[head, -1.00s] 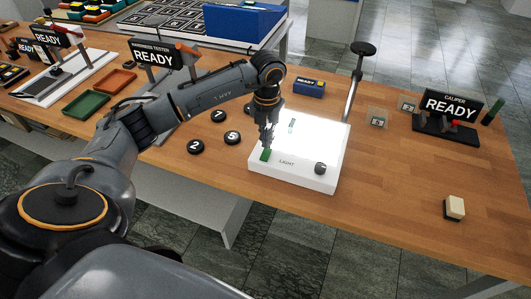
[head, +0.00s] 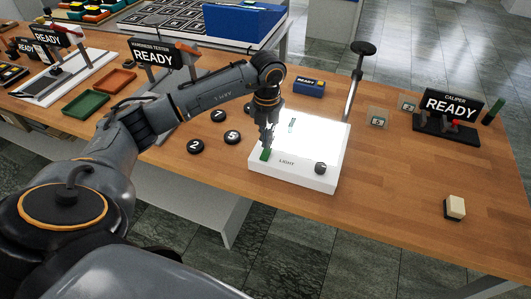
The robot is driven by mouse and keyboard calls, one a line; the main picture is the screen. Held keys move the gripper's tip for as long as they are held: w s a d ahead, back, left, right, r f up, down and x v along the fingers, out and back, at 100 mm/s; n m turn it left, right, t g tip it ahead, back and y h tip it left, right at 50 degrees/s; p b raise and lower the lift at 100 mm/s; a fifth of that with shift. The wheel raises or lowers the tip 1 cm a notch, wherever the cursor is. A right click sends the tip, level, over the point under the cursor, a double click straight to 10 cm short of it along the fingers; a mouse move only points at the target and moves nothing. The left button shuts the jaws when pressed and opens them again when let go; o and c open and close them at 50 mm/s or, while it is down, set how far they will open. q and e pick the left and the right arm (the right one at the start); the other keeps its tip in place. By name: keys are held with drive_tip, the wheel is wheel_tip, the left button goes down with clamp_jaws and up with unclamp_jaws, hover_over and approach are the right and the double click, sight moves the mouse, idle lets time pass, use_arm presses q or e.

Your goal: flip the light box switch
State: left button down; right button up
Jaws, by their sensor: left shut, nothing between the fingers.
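The light box (head: 318,150) is a white slab with a brightly glowing top, standing on the wooden table. Its front strip carries the word LIGHT, a green switch (head: 265,155) at the left and a dark round knob (head: 320,168) at the right. My left gripper (head: 268,146) points down at the box's left front, with its shut, empty fingertips right at the green switch. I cannot tell whether they touch it. A small green strip lies on the glowing top. My right gripper is not in view.
Black numbered discs (head: 232,137) lie left of the box. A thin stand (head: 356,85) rises behind it. A caliper station (head: 447,118) stands at the right, and a cream and black block (head: 454,208) lies near the front. The table between box and block is clear.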

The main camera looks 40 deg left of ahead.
sight(267, 150)
use_arm(q)
drive_tip(key=shift+s+f+b, duration=0.1)
drive_tip(key=shift+f+b, duration=0.8)
drive_tip(key=shift+f, duration=0.4)
idle(0.4)
drive_tip(key=shift+r, duration=0.15)
drive_tip(key=shift+r+p, duration=2.35)
drive_tip(key=shift+r, duration=1.1)
drive_tip(key=shift+f, duration=0.1)
